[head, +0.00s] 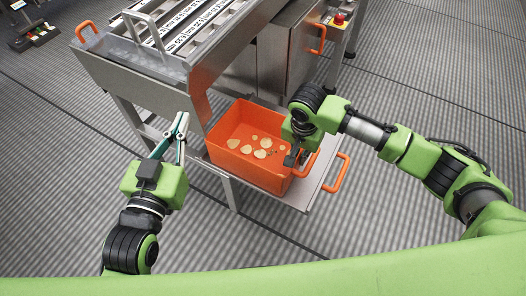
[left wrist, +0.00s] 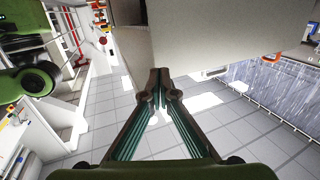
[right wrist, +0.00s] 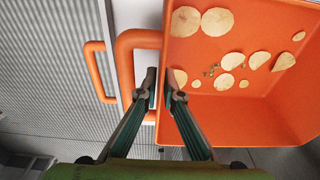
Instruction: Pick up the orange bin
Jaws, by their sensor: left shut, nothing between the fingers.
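The orange bin (head: 228,161) stands on a metal shelf under the machine in the head view. It holds several pale round chips and also fills the upper right of the right wrist view (right wrist: 230,100). My right gripper (head: 293,157) is at the bin's right side. In the right wrist view its fingertips (right wrist: 162,78) sit a little apart, one on each side of the bin's edge beside its orange handle (right wrist: 127,62). Whether they press on it cannot be told. My left gripper (head: 183,122) is shut and empty, left of the bin and apart from it.
The shelf (head: 296,200) carries an orange handle (head: 342,172) at its outer edge. The steel machine (head: 140,80) stands behind and above the bin. A red emergency button (head: 339,19) is at the upper right. The striped floor (head: 60,190) is clear at left.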

